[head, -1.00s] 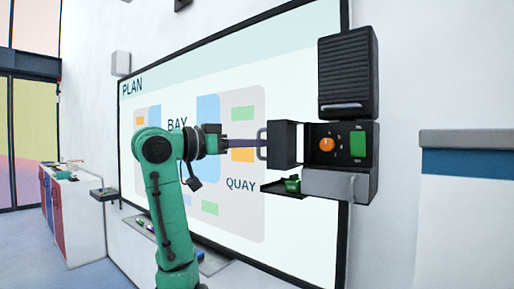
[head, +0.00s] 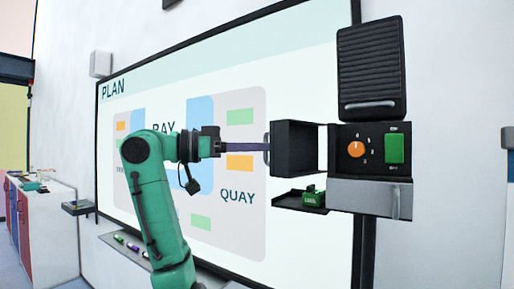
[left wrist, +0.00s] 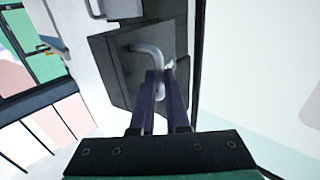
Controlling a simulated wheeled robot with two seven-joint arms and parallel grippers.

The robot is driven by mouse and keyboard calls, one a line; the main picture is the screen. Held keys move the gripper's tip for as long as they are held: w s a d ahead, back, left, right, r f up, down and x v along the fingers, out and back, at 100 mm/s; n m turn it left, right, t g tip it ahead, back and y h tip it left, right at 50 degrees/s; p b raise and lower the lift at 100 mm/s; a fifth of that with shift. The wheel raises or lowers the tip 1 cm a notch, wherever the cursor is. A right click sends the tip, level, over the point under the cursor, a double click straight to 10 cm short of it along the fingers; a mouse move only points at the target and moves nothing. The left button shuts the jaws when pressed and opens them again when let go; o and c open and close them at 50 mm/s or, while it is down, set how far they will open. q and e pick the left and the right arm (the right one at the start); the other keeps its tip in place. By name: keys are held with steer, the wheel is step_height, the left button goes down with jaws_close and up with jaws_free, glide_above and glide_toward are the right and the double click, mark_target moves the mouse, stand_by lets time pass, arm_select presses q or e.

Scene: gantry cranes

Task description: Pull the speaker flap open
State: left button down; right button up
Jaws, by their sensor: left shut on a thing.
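The black flap (head: 297,148) stands out to the left of a wall-mounted control box (head: 372,150), with a light gap between them. Its pale curved handle (left wrist: 150,55) shows in the left wrist view. My left gripper (head: 262,147) reaches it from the left, its two dark fingers (left wrist: 160,82) closed on the handle. The exact contact at the fingertips is partly hidden. A ribbed dark speaker panel (head: 371,62) with a handle at its bottom sits above the control box. My right gripper is not in view.
The control box has an orange knob (head: 356,149) and a green switch (head: 394,149), above a grey handled front (head: 370,197). A black tray (head: 287,202) with a green item (head: 313,196) juts out under the flap. A large plan board (head: 150,95) lies behind.

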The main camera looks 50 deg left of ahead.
arm_select(q)
steer(key=shift+w+f, duration=0.1)
steer(key=c, duration=0.9)
jaws_free()
steer(key=shift+w, duration=0.1)
steer(key=b+v, duration=0.1)
steer(key=v, duration=1.3)
steer(key=shift+a+f, duration=0.1)
